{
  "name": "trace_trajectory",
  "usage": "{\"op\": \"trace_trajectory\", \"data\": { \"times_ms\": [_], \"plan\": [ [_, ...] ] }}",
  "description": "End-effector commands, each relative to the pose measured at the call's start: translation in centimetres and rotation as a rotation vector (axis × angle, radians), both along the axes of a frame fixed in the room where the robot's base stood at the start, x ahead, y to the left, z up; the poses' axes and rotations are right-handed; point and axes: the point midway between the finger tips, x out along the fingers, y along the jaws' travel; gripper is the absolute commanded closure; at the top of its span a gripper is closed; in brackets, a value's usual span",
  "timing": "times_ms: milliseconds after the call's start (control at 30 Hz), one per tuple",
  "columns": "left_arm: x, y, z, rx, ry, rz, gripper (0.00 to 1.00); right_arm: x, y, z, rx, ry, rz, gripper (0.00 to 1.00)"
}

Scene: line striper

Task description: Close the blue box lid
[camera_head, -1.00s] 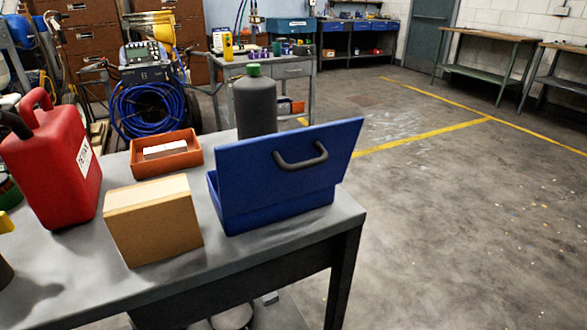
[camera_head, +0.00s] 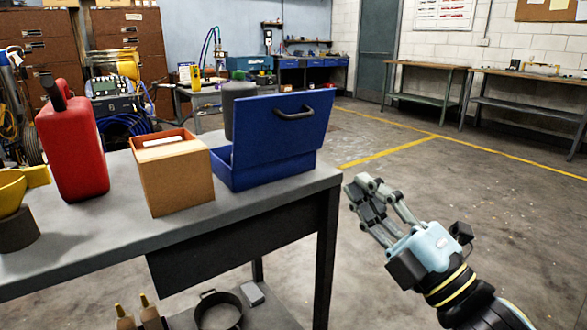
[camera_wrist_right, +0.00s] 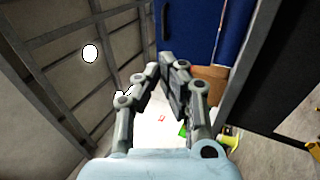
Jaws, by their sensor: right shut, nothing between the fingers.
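The blue box (camera_head: 262,172) stands near the right end of the grey table. Its blue lid (camera_head: 270,128) is open and stands up, with a dark handle (camera_head: 294,113) near its top edge. My right gripper (camera_head: 366,192) is shut and empty, beyond the table's right end, lower than the lid and apart from the box. In the right wrist view the gripper's fingers (camera_wrist_right: 163,82) show, with a blue panel (camera_wrist_right: 200,28) beyond them. My left gripper is in neither current view.
The table (camera_head: 100,239) also bears a cardboard box (camera_head: 176,184), a red jerrycan (camera_head: 73,145), a yellow funnel (camera_head: 20,187) and a dark bottle (camera_head: 238,101) behind the box. A pan (camera_head: 218,312) sits on the lower shelf. The floor right of the table is clear.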

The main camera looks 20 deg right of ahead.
Motion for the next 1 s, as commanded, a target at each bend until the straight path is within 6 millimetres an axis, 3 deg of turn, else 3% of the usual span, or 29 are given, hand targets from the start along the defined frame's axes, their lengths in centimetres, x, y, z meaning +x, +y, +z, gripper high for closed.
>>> {"op": "trace_trajectory", "data": {
  "times_ms": [67,300,700,1000],
  "plan": [
    [0.8,-0.1,-0.4,-0.001,-0.012,0.0,0.6,0.3,0.0,-0.8,0.0,0.01,-0.002,1.0],
    [4.5,-1.2,0.7,-0.014,-0.068,0.002,0.6,3.2,1.1,1.2,0.004,0.007,-0.002,1.0],
    [1.9,-0.7,2.3,-0.008,-0.029,0.003,0.6,9.9,3.7,4.7,0.005,0.011,-0.001,1.0],
    [2.6,-0.5,2.6,-0.006,-0.039,0.002,0.6,11.8,4.5,5.4,0.004,0.013,-0.002,1.0]
  ]
}}
